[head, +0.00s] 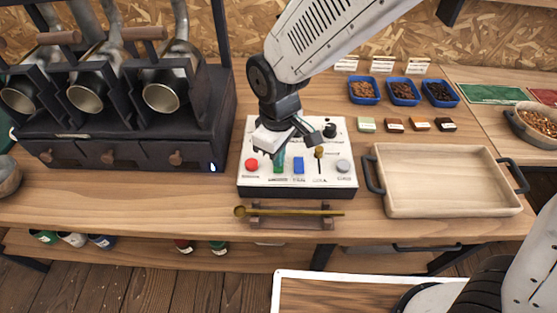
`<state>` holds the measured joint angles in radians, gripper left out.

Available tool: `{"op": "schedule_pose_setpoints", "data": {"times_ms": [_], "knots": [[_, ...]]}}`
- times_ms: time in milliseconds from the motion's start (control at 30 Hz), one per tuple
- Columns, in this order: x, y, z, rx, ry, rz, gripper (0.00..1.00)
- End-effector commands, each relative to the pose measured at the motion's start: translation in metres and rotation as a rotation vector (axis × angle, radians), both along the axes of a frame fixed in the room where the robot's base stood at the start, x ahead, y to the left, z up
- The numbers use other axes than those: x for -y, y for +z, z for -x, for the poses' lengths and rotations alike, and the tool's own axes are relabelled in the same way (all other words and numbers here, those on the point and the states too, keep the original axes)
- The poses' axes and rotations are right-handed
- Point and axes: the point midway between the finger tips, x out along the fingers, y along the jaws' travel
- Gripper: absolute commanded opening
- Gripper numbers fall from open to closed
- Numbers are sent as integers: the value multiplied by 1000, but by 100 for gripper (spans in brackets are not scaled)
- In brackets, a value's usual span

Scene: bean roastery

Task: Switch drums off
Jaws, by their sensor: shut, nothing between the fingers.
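The white control box (262,188) stands on the wooden counter, right of the roaster. Its front row shows a red button (251,165), a green switch (279,164), a blue switch (298,166), a brass lever (319,158) and a grey button (343,166). A black knob (330,131) sits behind them. The labels are too small to read. My gripper (277,147) is shut and empty over the box, just behind the green switch, whose upper part it partly hides. I cannot tell whether it touches the switch. The roaster (120,128) has three metal drums (162,96).
A small light (213,167) glows on the roaster's front right corner. A brass scoop (290,211) lies on a rest in front of the box. A wooden tray (450,180) is at the right. Blue bean dishes (403,92) and small sample blocks (394,125) stand behind it.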

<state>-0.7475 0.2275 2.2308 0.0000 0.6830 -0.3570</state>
Motion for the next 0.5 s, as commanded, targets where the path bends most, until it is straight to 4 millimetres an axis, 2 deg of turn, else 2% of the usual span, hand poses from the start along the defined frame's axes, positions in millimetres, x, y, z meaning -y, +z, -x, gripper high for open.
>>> {"op": "schedule_pose_setpoints", "data": {"times_ms": [500], "knots": [[0,-8,0,0,0,1,0]]}}
